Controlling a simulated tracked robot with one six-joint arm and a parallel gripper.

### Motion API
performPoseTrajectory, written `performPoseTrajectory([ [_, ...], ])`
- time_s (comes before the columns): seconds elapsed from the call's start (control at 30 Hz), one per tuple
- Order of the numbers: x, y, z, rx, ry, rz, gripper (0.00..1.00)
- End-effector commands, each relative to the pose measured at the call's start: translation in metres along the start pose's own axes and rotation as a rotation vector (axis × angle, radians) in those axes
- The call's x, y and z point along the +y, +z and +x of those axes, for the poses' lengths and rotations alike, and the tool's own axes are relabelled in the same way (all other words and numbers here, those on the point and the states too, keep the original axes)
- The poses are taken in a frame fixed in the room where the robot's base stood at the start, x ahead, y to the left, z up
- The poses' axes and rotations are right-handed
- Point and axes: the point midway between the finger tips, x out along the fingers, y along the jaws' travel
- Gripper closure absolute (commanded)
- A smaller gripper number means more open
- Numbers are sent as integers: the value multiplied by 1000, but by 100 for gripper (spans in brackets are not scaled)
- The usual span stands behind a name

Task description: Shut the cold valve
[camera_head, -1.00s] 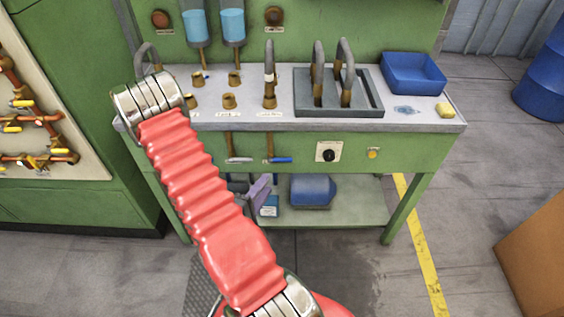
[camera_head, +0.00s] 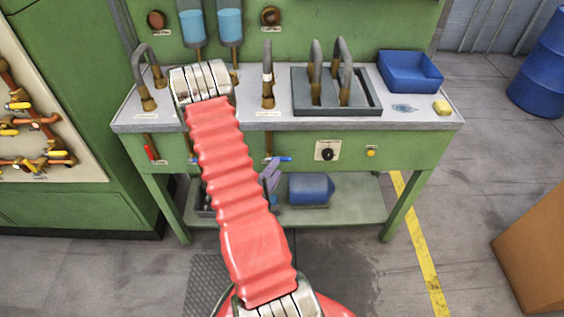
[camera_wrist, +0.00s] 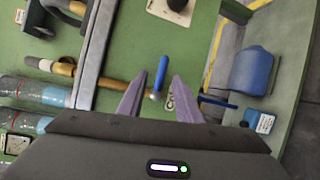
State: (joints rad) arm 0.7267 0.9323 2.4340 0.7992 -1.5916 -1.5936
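The cold valve's blue lever (camera_head: 283,158) sits under the front edge of the green bench, at the foot of a short brown pipe, and points right. In the wrist view, the blue lever (camera_wrist: 161,73) shows between the two purple fingertips of my gripper (camera_wrist: 159,80), beside a partly hidden label. My gripper is open, with a visible gap on each side of the lever; contact and depth cannot be told. In the head view my gripper (camera_head: 270,177) is just below and left of the lever, partly hidden by my red arm.
A red-handled valve (camera_head: 150,148) is on the bench front at left. A black knob (camera_head: 327,154) and a yellow button (camera_head: 371,153) are to the right. A blue container (camera_head: 310,188) stands on the lower shelf. The bench top holds taps, a sink (camera_head: 365,107) and a blue tub (camera_head: 410,70).

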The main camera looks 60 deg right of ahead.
Motion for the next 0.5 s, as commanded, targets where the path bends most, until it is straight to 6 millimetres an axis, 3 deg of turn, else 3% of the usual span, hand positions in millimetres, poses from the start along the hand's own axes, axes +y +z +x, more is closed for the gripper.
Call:
performPoseTrajectory([
  [0.3,0,-4,41,9,3,0,68],
  [0.5,1,-6,50,14,4,-2,68],
])
